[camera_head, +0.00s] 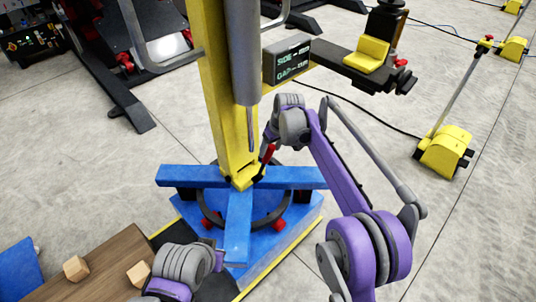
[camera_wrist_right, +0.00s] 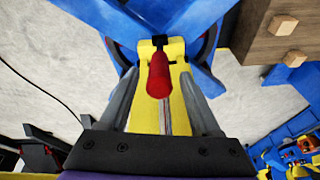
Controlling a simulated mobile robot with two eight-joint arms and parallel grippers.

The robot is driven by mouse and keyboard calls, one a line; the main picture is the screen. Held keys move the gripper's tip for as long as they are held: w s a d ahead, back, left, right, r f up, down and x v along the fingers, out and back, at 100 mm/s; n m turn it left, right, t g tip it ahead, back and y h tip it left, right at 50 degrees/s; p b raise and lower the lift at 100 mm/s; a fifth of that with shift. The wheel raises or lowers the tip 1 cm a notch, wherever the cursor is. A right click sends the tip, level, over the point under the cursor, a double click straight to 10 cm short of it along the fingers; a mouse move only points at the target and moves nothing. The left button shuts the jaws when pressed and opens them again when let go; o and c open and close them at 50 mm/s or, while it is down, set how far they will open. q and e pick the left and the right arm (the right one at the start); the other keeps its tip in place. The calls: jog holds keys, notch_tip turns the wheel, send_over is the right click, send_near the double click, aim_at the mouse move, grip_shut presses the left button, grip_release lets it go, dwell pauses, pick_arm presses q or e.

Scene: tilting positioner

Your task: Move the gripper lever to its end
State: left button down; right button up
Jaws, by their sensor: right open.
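The red lever handle (camera_head: 267,153) is at the foot of the yellow column (camera_head: 216,100), above the blue base (camera_head: 238,228). In the right wrist view the red handle (camera_wrist_right: 158,75) lies between the two grey fingers of my right gripper (camera_wrist_right: 160,82). The fingers are open, with a gap on both sides of the handle. In the head view my right gripper is mostly hidden behind its own wrist and the handle. My left arm shows at the bottom of the head view, but its gripper fingers do not show.
A display box (camera_head: 288,62) reading SIDE and GAP is fixed beside the column. A wooden table (camera_head: 105,265) with small wooden blocks stands at the lower left. A yellow pedal-like unit (camera_head: 445,152) stands on the floor at right. Grey floor around is open.

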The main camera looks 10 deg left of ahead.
jog(key=shift+v, duration=2.65)
jog(key=s+d+r+m+t+h, duration=0.15)
jog(key=s+d+r+m, duration=0.3)
jog(key=s+d, duration=1.05)
jog(key=s+d+f+m, duration=0.1)
jog(key=s+d+f, duration=0.1)
jog(key=s+d, duration=0.2)
jog(key=s+d+f+m+t+h, duration=0.1)
jog(key=s+d+f, duration=0.2)
jog(key=s, duration=0.6)
jog(key=s+d+f+m+t+p, duration=0.1)
jog(key=s+d+f+m, duration=0.1)
jog(key=s+d, duration=0.3)
jog(key=s+f, duration=0.1)
jog(key=s, duration=0.1)
jog(key=shift+s, duration=0.35)
jog(key=shift+a, duration=0.1)
